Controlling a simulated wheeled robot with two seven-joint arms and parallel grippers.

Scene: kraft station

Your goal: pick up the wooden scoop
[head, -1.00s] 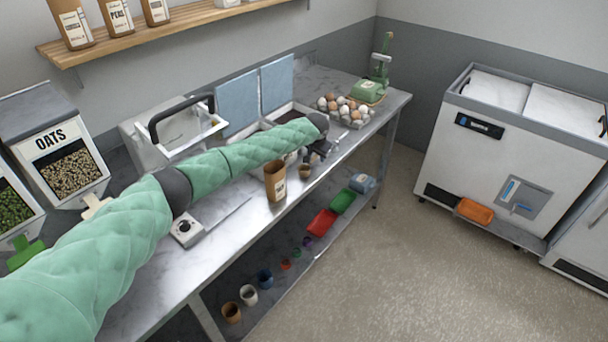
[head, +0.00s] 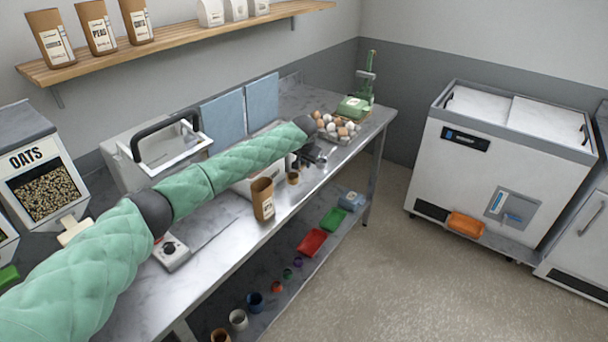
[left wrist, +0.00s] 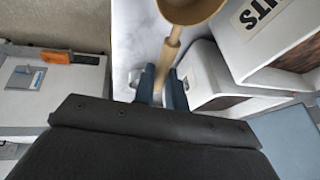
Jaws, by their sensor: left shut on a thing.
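The wooden scoop (left wrist: 172,42) shows at the top of the left wrist view, with its pale handle running down between my fingers and its round bowl cut off by the upper picture edge. My left gripper (left wrist: 162,84) is shut on the handle. In the head view my left gripper (head: 311,160) is over the front part of the steel table, close to the egg tray. My right gripper is in neither view.
On the steel table (head: 215,245) stand a brown paper bag (head: 263,200), a small brown cup (head: 293,178), a small scale (head: 172,252), an egg tray (head: 345,137) and a green press (head: 356,104). A white freezer (head: 490,185) stands right, across open floor.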

